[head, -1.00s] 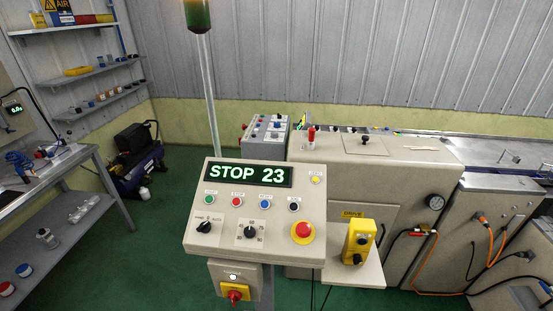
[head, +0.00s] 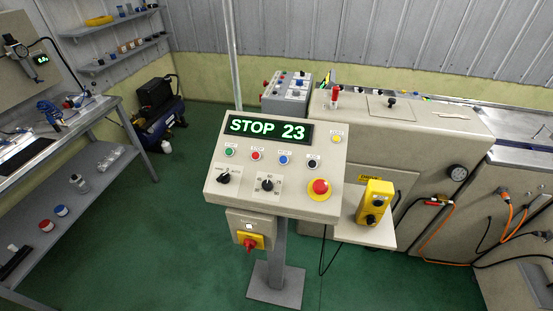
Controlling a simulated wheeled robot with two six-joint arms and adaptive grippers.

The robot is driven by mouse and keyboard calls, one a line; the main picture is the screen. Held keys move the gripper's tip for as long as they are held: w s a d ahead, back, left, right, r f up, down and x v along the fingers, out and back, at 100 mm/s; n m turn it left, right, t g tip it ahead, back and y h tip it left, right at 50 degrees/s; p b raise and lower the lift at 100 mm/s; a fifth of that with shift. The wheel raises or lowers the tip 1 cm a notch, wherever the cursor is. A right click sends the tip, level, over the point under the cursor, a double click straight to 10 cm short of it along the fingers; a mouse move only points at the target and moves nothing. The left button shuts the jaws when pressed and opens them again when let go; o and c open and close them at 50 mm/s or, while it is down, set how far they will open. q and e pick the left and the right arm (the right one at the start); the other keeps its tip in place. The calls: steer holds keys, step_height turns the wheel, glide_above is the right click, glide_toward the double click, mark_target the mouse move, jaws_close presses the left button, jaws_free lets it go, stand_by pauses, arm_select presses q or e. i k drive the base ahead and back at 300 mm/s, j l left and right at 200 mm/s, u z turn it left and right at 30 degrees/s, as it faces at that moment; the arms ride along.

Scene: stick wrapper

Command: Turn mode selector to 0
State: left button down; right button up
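The control console (head: 215,190) is a beige sloped panel on a grey post, and its display (head: 268,131) reads STOP 23. Two black rotary knobs sit on its lower left: a left knob (head: 223,177) with small labels around it, and a second knob (head: 267,185) on a white scale plate. The left knob looks like the mode selector, but its labels are too small to read surely now. Its handle looks slanted; I cannot tell which mark it points to. Neither of my grippers is in view.
A red emergency stop (head: 319,187) is at the panel's right, with coloured buttons above the knobs. A red-and-yellow switch (head: 250,241) hangs below. A yellow control box (head: 375,203) stands on a side shelf. A workbench (head: 70,133) is at left; green floor (head: 190,235) is clear before the console.

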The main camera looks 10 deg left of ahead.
mark_target(224, 178)
steer(key=j+u, duration=0.1)
steer(key=u, duration=0.3)
steer(key=j+u, duration=0.15)
steer(key=u, duration=0.3)
steer(key=k, duration=0.05)
